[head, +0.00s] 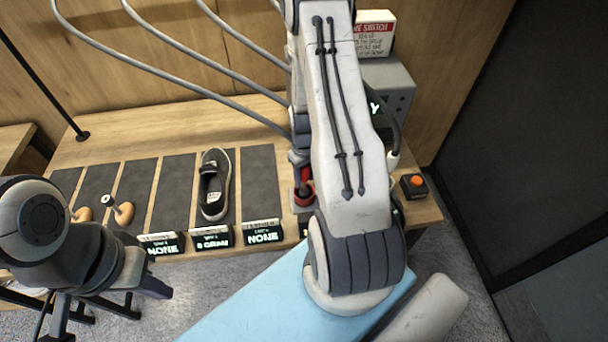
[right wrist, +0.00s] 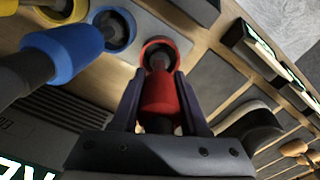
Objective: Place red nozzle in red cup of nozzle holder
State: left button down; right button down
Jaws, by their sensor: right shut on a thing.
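My right gripper (right wrist: 161,112) is shut on the red nozzle (right wrist: 161,94), with one dark finger on each side. The red cup (right wrist: 174,44) is a ring on the grey nozzle holder (right wrist: 140,62). The nozzle's front end overlaps the cup's opening in the right wrist view; I cannot tell how deep it sits. In the head view my right arm hides most of this, and only a bit of red shows beside it. My left gripper (head: 108,308) appears open and empty at the lower left, in front of the bench.
A blue nozzle (right wrist: 62,52) and blue cup (right wrist: 128,27) lie left of the red cup, with yellow parts (right wrist: 62,12) beyond. A dark sneaker (head: 214,185) lies on a bench mat. Labelled signs (head: 212,238) line the front edge. An orange button (head: 415,184) is at right.

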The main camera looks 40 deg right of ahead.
jog(key=shift+f, duration=0.2)
jog(key=shift+c, duration=2.1)
grip_release()
jog(key=shift+r, duration=0.1)
jog(key=shift+r, duration=0.45)
notch_tip(320, 180, up, 11)
jog(key=b, duration=0.3)
jog(key=shift+r, duration=0.2)
